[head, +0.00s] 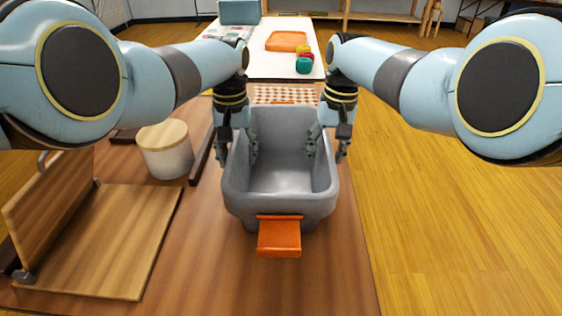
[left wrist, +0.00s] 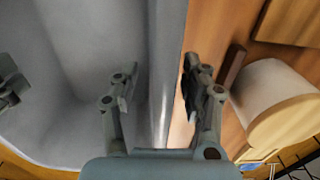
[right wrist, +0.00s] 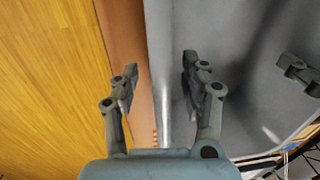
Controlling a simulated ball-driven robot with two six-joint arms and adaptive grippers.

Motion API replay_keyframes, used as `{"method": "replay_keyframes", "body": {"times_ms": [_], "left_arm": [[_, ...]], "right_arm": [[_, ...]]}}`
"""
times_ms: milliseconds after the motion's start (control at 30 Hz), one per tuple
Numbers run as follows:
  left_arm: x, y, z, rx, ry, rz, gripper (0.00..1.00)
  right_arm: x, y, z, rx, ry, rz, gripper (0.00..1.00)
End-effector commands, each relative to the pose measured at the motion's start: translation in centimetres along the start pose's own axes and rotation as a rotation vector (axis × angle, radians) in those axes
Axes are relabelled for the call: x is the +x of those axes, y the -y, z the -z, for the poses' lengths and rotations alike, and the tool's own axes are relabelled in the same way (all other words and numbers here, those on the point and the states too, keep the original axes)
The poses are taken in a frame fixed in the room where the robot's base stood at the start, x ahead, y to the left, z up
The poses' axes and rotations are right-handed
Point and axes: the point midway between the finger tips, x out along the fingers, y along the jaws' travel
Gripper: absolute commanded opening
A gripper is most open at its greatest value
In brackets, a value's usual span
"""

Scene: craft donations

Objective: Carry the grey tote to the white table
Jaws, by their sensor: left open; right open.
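The grey tote (head: 280,201) stands empty on the brown wooden table, with an orange tab (head: 279,238) on its near end. My left gripper (head: 236,153) is open astride the tote's left wall, one finger inside and one outside. The left wrist view shows that wall (left wrist: 166,60) between its spread fingers (left wrist: 158,92). My right gripper (head: 328,146) is open astride the right wall in the same way; the right wrist view shows the wall (right wrist: 158,50) between its fingers (right wrist: 157,85). The white table (head: 265,64) stands beyond the tote.
A white canister with a wooden lid (head: 166,155) and a hinged wooden board (head: 98,240) are left of the tote. A checked cloth (head: 284,95) lies behind it.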

Motion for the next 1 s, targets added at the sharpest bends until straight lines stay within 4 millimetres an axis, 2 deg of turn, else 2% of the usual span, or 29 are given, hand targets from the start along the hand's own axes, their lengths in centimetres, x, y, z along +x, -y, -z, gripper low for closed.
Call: {"method": "replay_keyframes", "body": {"times_ms": [67, 400, 433, 1000], "left_arm": [[0.00, 0.01, -0.01, 0.000, 0.000, 0.000, 0.46], [0.00, 0.00, -0.03, 0.000, 0.001, 0.000, 0.02], [0.00, 0.00, -0.03, 0.000, 0.001, 0.000, 0.00], [-0.55, 0.01, 0.03, 0.000, -0.001, 0.000, 0.00]], "right_arm": [[-0.01, -0.02, 0.00, 0.000, 0.000, 0.000, 0.46], [-0.01, -0.02, -0.01, 0.000, 0.000, 0.000, 0.01], [-0.01, -0.02, -0.01, 0.000, 0.000, 0.000, 0.00], [-0.55, 0.03, 0.04, 0.000, -0.001, 0.000, 0.00]]}}
